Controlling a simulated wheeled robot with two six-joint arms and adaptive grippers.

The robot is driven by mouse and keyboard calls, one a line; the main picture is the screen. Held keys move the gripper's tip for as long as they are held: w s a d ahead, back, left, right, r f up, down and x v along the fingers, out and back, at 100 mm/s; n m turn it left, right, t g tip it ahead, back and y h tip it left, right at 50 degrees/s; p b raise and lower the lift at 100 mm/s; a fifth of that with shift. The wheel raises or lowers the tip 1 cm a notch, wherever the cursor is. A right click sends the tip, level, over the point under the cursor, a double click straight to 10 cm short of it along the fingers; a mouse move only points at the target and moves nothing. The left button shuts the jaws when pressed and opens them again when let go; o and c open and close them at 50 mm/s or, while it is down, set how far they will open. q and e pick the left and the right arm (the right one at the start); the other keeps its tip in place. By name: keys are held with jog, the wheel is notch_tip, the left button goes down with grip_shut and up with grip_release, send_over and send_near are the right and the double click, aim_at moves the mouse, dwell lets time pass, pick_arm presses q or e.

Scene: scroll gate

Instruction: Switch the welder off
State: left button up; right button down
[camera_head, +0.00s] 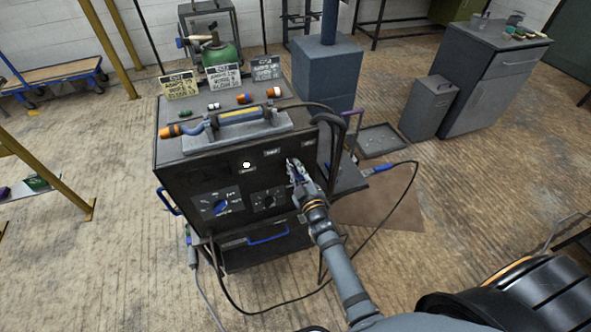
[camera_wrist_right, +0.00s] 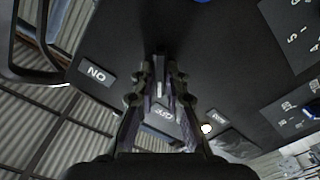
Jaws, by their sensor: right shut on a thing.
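The welder (camera_head: 172,178) is a dark box with a grey top and a control face towards me. My right gripper (camera_head: 293,165) reaches its upper right front. In the right wrist view the gripper (camera_wrist_right: 159,68) has its fingers closed together on a small switch lever, mostly hidden between them. An upside-down ON label (camera_wrist_right: 97,74) lies to the left and an OFF label (camera_wrist_right: 164,116) shows behind the fingers. A round lamp (camera_head: 246,165) on the face glows white; it also shows in the wrist view (camera_wrist_right: 207,128). My left gripper is out of view.
A black cable (camera_head: 333,278) loops on the floor at right. A grey cabinet (camera_head: 491,75) stands farther back.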

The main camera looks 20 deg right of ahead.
jog(key=shift+f, duration=0.1)
dwell(0.3)
jog(key=c, duration=1.4)
grip_release()
jog(key=shift+s, duration=0.15)
jog(key=s, duration=1.1)
jog(key=shift+s+d, duration=0.2)
jog(key=shift+s, duration=0.2)
